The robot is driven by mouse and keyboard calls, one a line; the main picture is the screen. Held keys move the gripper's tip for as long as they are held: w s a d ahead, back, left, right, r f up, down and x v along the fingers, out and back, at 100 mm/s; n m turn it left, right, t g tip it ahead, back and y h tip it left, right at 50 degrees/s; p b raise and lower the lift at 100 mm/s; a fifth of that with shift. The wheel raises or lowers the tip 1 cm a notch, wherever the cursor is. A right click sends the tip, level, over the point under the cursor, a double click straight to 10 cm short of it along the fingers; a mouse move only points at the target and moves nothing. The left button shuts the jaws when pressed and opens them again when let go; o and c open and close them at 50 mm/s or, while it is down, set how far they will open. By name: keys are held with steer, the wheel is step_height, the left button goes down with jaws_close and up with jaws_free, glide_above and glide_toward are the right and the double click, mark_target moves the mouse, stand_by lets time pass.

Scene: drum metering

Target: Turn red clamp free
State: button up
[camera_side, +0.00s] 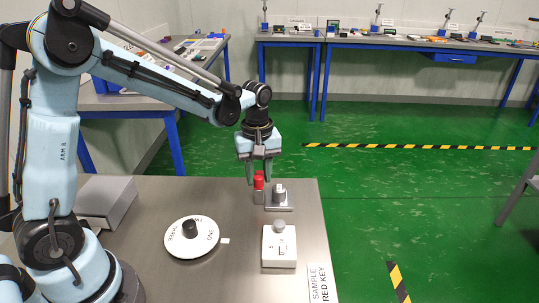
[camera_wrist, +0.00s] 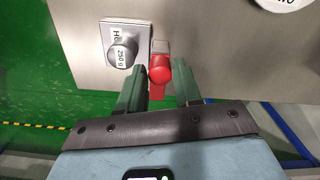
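A red clamp (camera_side: 259,181) stands upright on a small grey base at the back right of the metal table. The wrist view shows its round red top (camera_wrist: 159,69) and a red piece beside it. My gripper (camera_side: 260,178) points down over the clamp, its fingers apart. In the wrist view my gripper (camera_wrist: 159,84) has one green finger on each side of the red top, with a gap on both sides. It holds nothing. Whether the fingertips reach down past the top is hard to tell.
A silver weight marked 250 g (camera_wrist: 122,52) sits on a plate (camera_side: 284,207) close beside the clamp. Nearer are a white box with a grey knob (camera_side: 279,250) and a white dial with a black knob (camera_side: 192,247).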

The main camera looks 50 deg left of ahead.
steer(key=shift+o, duration=1.4)
step_height(320, 180, up, 12)
steer(key=m+t, duration=0.3)
steer(key=m, duration=0.3)
glide_toward(256, 179)
step_height(256, 179, up, 3)
steer(key=s, duration=0.2)
steer(key=s+d+f+m+t, duration=0.1)
steer(key=s+f+m+t, duration=0.2)
steer(key=s+m+t, duration=0.1)
steer(key=shift+s+d+f+m, duration=0.4)
steer(key=shift+s+m, duration=0.45)
steer(key=shift+m, duration=0.25)
